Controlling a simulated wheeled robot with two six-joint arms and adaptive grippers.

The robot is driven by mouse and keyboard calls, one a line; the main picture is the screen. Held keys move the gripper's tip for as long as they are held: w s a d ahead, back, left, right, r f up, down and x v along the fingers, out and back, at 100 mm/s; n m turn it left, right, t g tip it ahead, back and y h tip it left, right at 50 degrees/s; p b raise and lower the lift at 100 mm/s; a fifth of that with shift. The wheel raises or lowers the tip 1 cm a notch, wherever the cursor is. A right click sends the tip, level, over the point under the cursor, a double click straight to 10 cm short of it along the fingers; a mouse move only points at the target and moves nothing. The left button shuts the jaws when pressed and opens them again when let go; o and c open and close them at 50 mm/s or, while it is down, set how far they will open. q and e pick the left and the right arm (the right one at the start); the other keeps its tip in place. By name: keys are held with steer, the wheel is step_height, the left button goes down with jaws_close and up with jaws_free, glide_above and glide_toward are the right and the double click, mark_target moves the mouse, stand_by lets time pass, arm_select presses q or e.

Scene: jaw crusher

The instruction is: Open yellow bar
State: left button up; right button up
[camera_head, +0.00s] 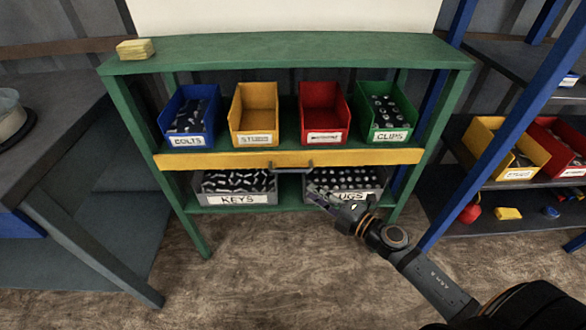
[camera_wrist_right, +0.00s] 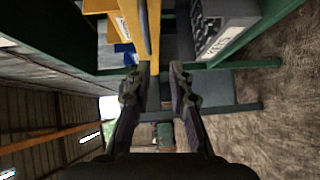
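The yellow bar (camera_head: 222,160) runs across the front of the green shelf (camera_head: 290,50), below the upper row of bins. A dark handle (camera_head: 290,166) sits at its middle. My right gripper (camera_head: 312,190) is below and just right of the handle, in front of the grey lower bins. In the right wrist view the fingers of my right gripper (camera_wrist_right: 161,68) are apart with nothing between them. The yellow bar (camera_wrist_right: 148,30) shows just beyond the fingertips there. I cannot tell the exact gap to the handle. My left gripper is not in view.
Blue (camera_head: 192,115), yellow (camera_head: 254,115), red (camera_head: 323,113) and green (camera_head: 385,112) bins stand above the bar. Grey KEYS (camera_head: 236,198) and LUGS bins sit below. A dark table (camera_head: 50,130) is left. A blue-post rack (camera_head: 500,135) is right. The floor in front is clear.

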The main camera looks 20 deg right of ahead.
mark_target(291, 164)
steer(key=x, duration=1)
steer(key=shift+w+p, duration=0.35)
steer(key=shift+p, duration=0.05)
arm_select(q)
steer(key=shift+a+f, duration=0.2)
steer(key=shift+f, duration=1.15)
arm_select(e)
jaws_close()
jaws_free()
steer(key=shift+r, duration=0.1)
